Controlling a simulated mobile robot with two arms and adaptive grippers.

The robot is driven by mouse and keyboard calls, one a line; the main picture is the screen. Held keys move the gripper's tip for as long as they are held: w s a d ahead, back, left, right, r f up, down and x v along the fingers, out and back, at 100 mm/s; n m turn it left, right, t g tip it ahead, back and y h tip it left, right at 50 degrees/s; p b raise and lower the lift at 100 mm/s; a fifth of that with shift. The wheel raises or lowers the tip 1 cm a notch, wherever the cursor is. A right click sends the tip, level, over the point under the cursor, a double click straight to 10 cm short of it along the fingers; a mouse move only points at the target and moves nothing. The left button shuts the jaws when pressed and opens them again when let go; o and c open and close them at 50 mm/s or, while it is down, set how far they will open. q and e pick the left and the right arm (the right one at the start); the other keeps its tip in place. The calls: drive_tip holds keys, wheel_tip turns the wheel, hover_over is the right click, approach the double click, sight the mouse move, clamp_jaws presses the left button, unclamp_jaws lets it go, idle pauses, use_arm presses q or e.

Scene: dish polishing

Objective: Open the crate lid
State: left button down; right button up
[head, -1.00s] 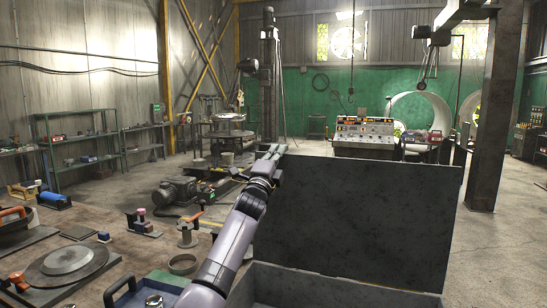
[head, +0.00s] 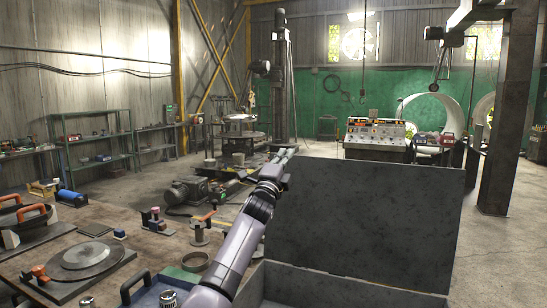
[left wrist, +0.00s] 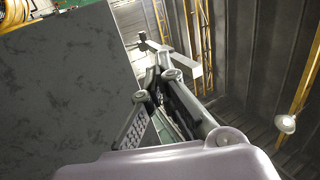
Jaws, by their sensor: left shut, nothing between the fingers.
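The crate (head: 300,281) stands at the bottom right of the head view, a dark grey box seen in part. Its lid (head: 375,220) is raised, standing nearly upright with its broad dark face towards me. My left gripper (head: 284,154) is at the lid's upper left corner, with the fingers shut and empty. In the left wrist view the gripper (left wrist: 158,62) points away beside the lid (left wrist: 70,85), which fills the left side as a mottled grey panel. I cannot tell whether the gripper touches the lid. My right gripper is in neither view.
A table (head: 150,249) left of the crate holds a round plate (head: 87,255), a blue tray (head: 150,295) and several small tools. Shelves (head: 95,152) stand by the left wall. A control console (head: 375,140) and a pillar (head: 513,120) stand behind the lid.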

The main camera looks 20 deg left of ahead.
use_arm(q)
drive_tip(key=s+r+b, duration=0.1)
drive_tip(key=s+b, duration=0.1)
drive_tip(key=s, duration=0.7)
drive_tip(key=shift+r, duration=0.3)
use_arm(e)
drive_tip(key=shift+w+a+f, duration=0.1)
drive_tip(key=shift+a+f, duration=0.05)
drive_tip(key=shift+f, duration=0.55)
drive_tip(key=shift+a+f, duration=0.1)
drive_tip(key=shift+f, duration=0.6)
